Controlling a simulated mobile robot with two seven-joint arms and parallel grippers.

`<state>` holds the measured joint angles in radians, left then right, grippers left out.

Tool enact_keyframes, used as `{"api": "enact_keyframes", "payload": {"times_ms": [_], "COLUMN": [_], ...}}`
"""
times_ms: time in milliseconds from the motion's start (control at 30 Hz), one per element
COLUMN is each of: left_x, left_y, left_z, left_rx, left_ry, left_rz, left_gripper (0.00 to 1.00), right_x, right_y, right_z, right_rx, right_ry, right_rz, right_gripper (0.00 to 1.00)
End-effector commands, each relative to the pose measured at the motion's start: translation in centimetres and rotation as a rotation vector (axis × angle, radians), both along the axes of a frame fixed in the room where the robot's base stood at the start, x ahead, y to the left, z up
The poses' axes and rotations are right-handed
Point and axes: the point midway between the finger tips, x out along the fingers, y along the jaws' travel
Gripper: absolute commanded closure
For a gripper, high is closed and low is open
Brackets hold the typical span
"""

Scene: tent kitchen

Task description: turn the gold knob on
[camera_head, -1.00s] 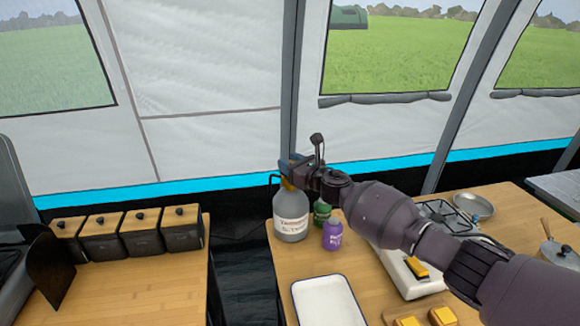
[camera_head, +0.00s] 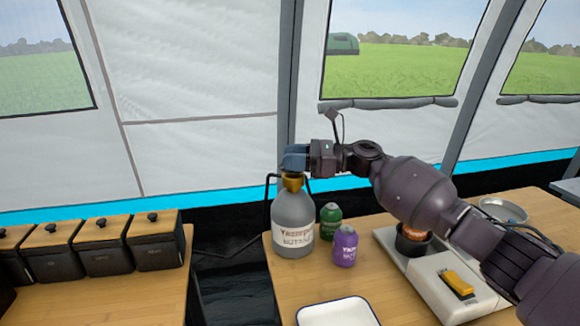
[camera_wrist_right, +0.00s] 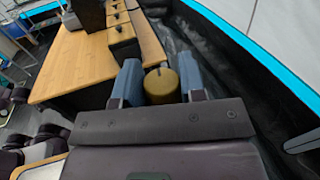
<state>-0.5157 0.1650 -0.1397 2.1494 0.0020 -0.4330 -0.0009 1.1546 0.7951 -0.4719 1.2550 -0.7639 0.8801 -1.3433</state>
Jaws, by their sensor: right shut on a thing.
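The gold knob (camera_head: 292,183) is on top of a grey gas bottle (camera_head: 292,218) that stands upright at the left end of the right-hand table. My right gripper (camera_head: 294,160) is at the top of the bottle, its blue fingers covering the knob's upper part in the head view. In the right wrist view the knob (camera_wrist_right: 161,86) sits between the two blue fingers of the gripper (camera_wrist_right: 160,82), which is shut on it. My left gripper is in neither view.
A green canister (camera_head: 330,222) and a purple canister (camera_head: 344,246) stand just right of the bottle. A white tray (camera_head: 338,312) lies in front. A stove (camera_head: 422,272) is under my right arm. Black boxes with wooden lids (camera_head: 100,245) line the left counter.

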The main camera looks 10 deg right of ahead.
Motion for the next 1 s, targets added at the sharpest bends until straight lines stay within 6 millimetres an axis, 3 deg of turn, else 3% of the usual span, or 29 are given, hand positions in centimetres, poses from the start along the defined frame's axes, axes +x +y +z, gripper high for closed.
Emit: {"api": "enact_keyframes", "payload": {"times_ms": [33, 767, 800, 933, 1000], "left_x": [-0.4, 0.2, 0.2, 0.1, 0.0], "left_y": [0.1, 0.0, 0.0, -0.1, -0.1], "left_z": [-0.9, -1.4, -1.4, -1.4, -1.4], "left_rx": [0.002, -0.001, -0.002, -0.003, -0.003], "left_ry": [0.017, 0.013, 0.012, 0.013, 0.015], "left_rz": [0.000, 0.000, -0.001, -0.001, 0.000], "left_gripper": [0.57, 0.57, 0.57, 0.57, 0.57], "right_x": [0.2, 0.0, 0.0, 0.0, 0.0], "right_y": [0.0, 0.0, 0.0, 0.0, 0.0], "right_z": [-1.2, 0.0, 0.0, 0.0, 0.0], "right_rx": [-0.002, -0.001, -0.001, -0.001, -0.001], "right_ry": [0.011, 0.000, -0.001, -0.001, -0.001], "right_rz": [0.019, 0.096, 0.096, 0.096, 0.096], "right_gripper": [0.86, 0.86, 0.61, 0.41, 0.37]}}
